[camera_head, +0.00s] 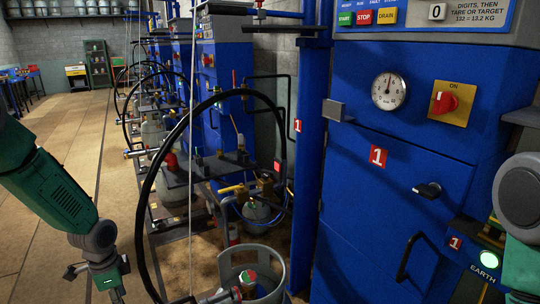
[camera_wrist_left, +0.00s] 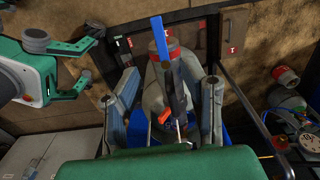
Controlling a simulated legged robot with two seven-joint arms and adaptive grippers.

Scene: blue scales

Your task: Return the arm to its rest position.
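My left arm (camera_head: 55,190) comes in from the left in the head view, green and grey, and slopes down over the floor. My left gripper (camera_head: 105,285) hangs at its end, partly cut off by the bottom edge. In the left wrist view its two grey fingers (camera_wrist_left: 165,125) stand wide apart. A grey cylinder with a blue strip shows beyond and between them; I see no grip on it. My right arm (camera_head: 518,200) shows only in part at the right edge; its fingers are not in view.
A blue scale cabinet (camera_head: 395,190) with a dial and red knob (camera_head: 445,103) fills the right. A grey collared cylinder (camera_head: 268,260) stands at bottom centre beside a looped black hose (camera_head: 145,205). More blue stations recede behind. The floor (camera_head: 60,265) at left is clear.

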